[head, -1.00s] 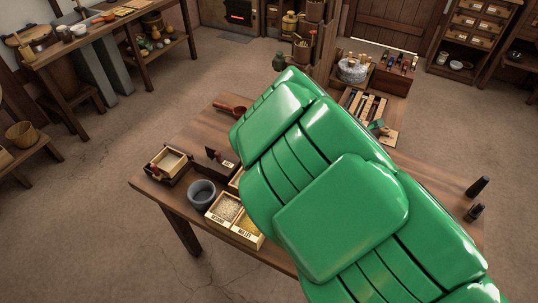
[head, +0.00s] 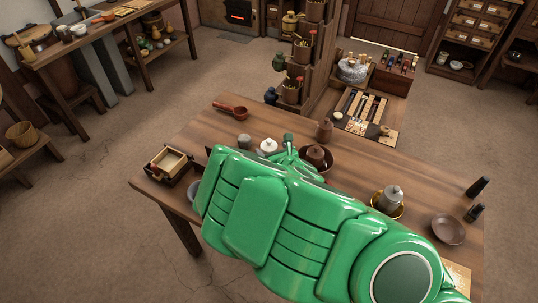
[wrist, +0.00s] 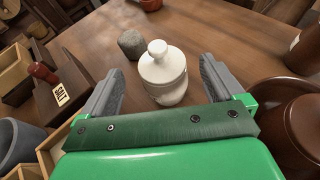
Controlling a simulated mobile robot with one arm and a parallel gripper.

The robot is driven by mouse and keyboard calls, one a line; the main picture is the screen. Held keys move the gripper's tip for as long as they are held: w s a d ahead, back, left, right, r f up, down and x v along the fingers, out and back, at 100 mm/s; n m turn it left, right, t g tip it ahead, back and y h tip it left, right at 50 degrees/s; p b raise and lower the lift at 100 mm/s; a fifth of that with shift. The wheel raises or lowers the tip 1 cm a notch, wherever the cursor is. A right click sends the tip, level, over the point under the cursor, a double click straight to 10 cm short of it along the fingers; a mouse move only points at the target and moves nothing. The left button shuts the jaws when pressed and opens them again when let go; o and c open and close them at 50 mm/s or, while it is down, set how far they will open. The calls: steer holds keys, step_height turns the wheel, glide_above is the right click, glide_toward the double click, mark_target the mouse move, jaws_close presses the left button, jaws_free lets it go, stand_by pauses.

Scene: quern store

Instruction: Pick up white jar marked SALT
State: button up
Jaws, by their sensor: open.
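A white lidded jar (wrist: 164,78) with a round knob stands upright on the wooden table, between the two grey fingers of my gripper (wrist: 161,66) in the wrist view. The fingers are open, with gaps to the jar on both sides. No marking shows on the jar's visible side. A small SALT label (wrist: 61,94) is on a dark wooden piece with a red knob, left of the gripper. In the head view the white jar (head: 268,146) shows beyond my green arm, which hides most of the gripper and the table's near middle.
A grey cylinder (wrist: 131,43) stands just behind the jar to the left. A brown lidded pot (head: 316,153) sits in a dark bowl close on the right. A grey bowl (wrist: 16,146) and wooden boxes lie left. A pewter pot (head: 391,198) stands farther right.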

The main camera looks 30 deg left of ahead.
mark_target(270, 147)
steer(key=shift+x, duration=2.45)
jaws_close()
